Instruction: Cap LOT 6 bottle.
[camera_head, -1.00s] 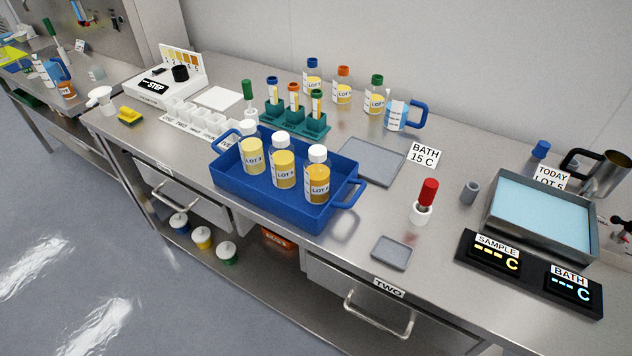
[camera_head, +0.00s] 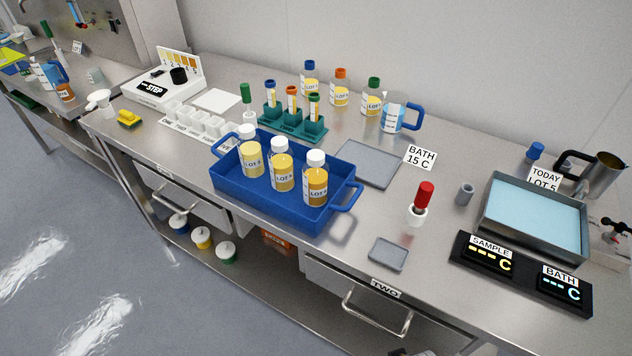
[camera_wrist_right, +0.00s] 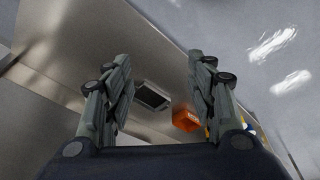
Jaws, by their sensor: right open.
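Three bottles with amber contents and white tops stand upright in a blue tray (camera_head: 240,193): a left one (camera_head: 251,159), a middle one (camera_head: 282,177) and a right one (camera_head: 316,187). Their labels read LOT, but the digits are too small to tell surely, so I cannot pick out LOT 6. Three more labelled bottles stand at the back, with a blue (camera_head: 310,78), an orange (camera_head: 340,91) and a green top (camera_head: 372,98). My right gripper (camera_wrist_right: 158,75) is open and empty in the right wrist view, away from the bottles. My left gripper is not in view.
A teal tube rack (camera_head: 292,126), a blue-handled jug (camera_head: 393,113) and a grey mat (camera_head: 368,163) lie behind the tray. A red-handled tool (camera_head: 424,196) stands to the right, near the bath (camera_head: 533,216). The right wrist view shows an orange box (camera_wrist_right: 186,121).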

